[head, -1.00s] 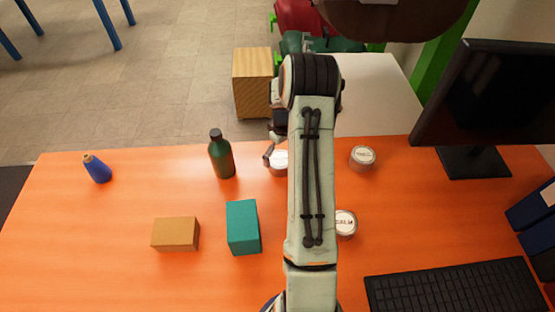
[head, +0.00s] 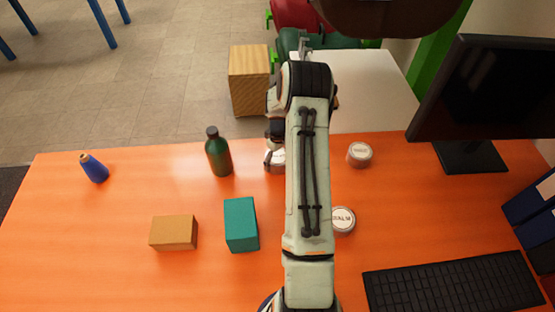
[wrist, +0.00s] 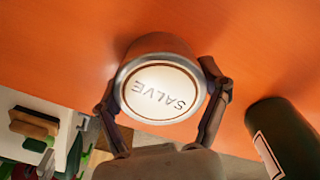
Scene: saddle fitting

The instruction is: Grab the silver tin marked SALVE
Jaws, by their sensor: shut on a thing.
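The silver tin marked SALVE (wrist: 160,92) is in the middle of the wrist view, its white lid with a dark ring facing the camera. My gripper (wrist: 163,98) is shut on it, with one finger on each side of the tin. In the head view the tin (head: 278,161) is partly hidden behind my arm, near the far edge of the orange table. My gripper (head: 272,158) is mostly hidden there too. I cannot tell whether the tin touches the table.
A dark green bottle (head: 219,154) stands just left of the tin. Two similar tins, one (head: 360,154) to the right and one (head: 343,220) nearer, sit on the table (head: 110,215). A teal box (head: 241,225), tan box (head: 174,232) and blue bottle (head: 95,168) are at left.

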